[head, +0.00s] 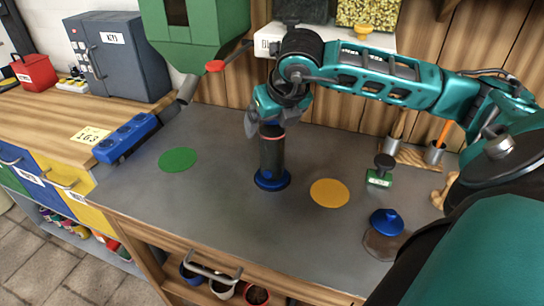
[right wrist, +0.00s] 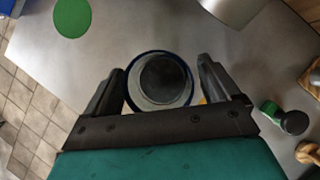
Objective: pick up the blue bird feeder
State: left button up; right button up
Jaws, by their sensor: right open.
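The blue bird feeder (head: 272,181) appears to be the upright dark tube with a wide blue base on the grey worktop, between the green and orange discs. In the right wrist view it shows from above as a round shape with a blue rim and dark centre (right wrist: 163,80). My right gripper (head: 268,123) is open over its upper part. Its two fingers (right wrist: 160,85) stand on either side of the tube. I cannot tell whether they touch it. My left gripper is not in view.
A blue-lidded jar (head: 386,222) stands near the front edge. The green disc (head: 178,160) and orange disc (head: 329,193) lie flat. A green stamp-like block (head: 379,178) stands right. A blue block (head: 126,138) sits at the left edge. Green equipment (head: 198,25) overhangs the back left.

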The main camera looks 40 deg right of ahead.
jog(key=shift+r, duration=0.1)
grip_shut()
dwell(0.8)
